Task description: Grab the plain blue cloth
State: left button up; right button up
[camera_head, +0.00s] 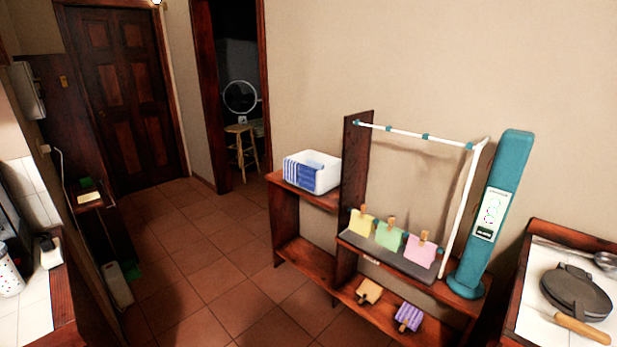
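A white box-like bin (325,161) stands on the upper shelf of the small wooden shelf unit near the middle of the view. Its front shows blue-and-white striped material on the left and a plainer blue patch (308,176) beside it. The patch may be the plain blue cloth, but it is too small to tell whether it is cloth inside the bin or part of the bin's front. Neither of my grippers is in view.
Right of the bin, a wooden rack (356,190) holds yellow, green and pink clipped pieces on a grey board (390,254). A teal column (497,212) stands beside it. A counter (530,325) with a black round pan (576,292) is at right. The tiled floor (220,270) is clear.

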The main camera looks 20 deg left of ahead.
aim_at(307, 174)
jog(key=i+j+u, duration=0.25)
jog(key=i+j, duration=0.4)
jog(key=i+j+u, duration=0.25)
jog(key=i+j, duration=0.25)
jog(key=i, duration=0.15)
